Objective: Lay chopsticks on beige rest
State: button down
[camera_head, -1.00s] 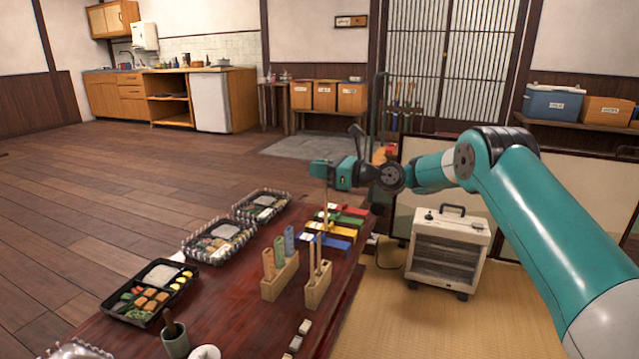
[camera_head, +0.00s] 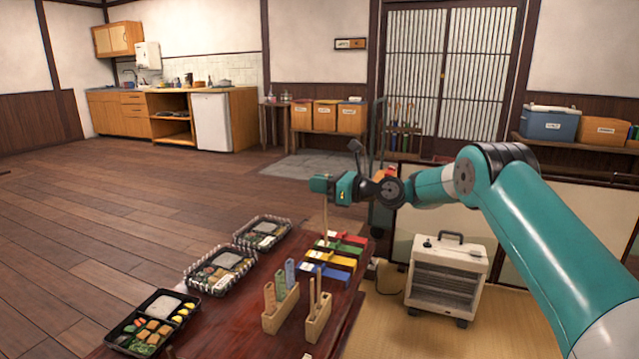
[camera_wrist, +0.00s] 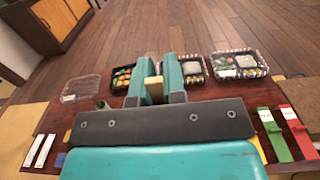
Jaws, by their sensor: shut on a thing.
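My gripper (camera_head: 325,188) is above the far part of the dark red table (camera_head: 232,318). It is shut on slim, light wooden chopsticks (camera_head: 325,218), which hang upright below it; I cannot count them. In the wrist view a tan end of the chopsticks (camera_wrist: 155,83) shows between the two teal fingers. Their lower end is near the coloured strips, and I cannot tell its height above the table. A wooden holder (camera_head: 317,329) with more upright sticks stands closer to me. I cannot make out a beige rest in the current views.
Red, green, yellow and blue strips (camera_head: 324,272) lie at the table's right. Lunch trays (camera_head: 220,272) line the left edge. Two white strips (camera_wrist: 39,151) lie at left in the wrist view. A heater (camera_head: 447,277) stands right.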

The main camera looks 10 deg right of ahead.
jog(key=shift+r+p, duration=2.1)
jog(key=shift+p, duration=0.05)
